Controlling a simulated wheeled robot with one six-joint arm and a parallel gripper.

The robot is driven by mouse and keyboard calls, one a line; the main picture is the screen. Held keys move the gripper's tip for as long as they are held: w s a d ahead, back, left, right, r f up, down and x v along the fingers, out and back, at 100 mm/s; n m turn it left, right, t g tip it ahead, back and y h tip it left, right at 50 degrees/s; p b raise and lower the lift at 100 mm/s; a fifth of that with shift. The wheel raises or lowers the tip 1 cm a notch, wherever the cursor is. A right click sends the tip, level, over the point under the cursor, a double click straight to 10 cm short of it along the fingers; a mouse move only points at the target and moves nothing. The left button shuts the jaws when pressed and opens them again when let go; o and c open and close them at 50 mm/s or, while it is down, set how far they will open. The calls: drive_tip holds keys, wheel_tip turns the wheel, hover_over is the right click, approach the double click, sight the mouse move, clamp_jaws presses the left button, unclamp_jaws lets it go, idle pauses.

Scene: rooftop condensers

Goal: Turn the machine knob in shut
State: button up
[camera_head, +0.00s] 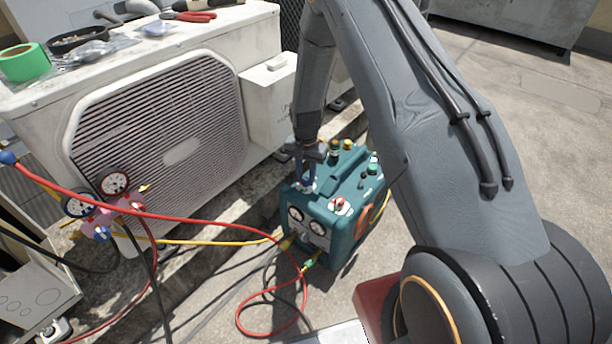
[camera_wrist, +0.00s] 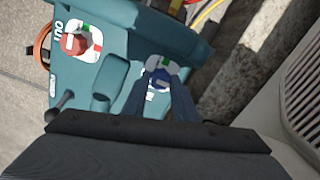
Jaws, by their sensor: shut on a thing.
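The teal machine (camera_head: 345,235) stands on the ground beside the white condenser, with two round gauges on its front. In the wrist view its top panel (camera_wrist: 105,100) shows a blue knob (camera_wrist: 158,76) on a white plate with green and red marks. My gripper (camera_wrist: 160,88) is shut on this blue knob, one finger on each side; the fingers hide part of it. In the head view my gripper (camera_head: 306,178) reaches down to the machine's top left corner. A red knob (camera_wrist: 75,43) on a similar plate sits apart from it; it also shows in the head view (camera_head: 339,204).
The white condenser (camera_head: 165,110) stands close at the left, with green tape (camera_head: 24,62) and tools on top. A manifold with gauges (camera_head: 114,184) hangs before it. Red (camera_head: 200,216) and yellow hoses run to the machine. Open paving lies at the right.

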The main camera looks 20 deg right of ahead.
sight(306, 180)
drive_tip(key=shift+w, duration=0.15)
drive_tip(key=o, duration=1)
drive_tip(key=shift+d, duration=0.1)
drive_tip(key=shift+o, duration=0.2)
drive_tip(key=shift+r+p, duration=0.8)
drive_tip(key=shift+r, duration=3.1)
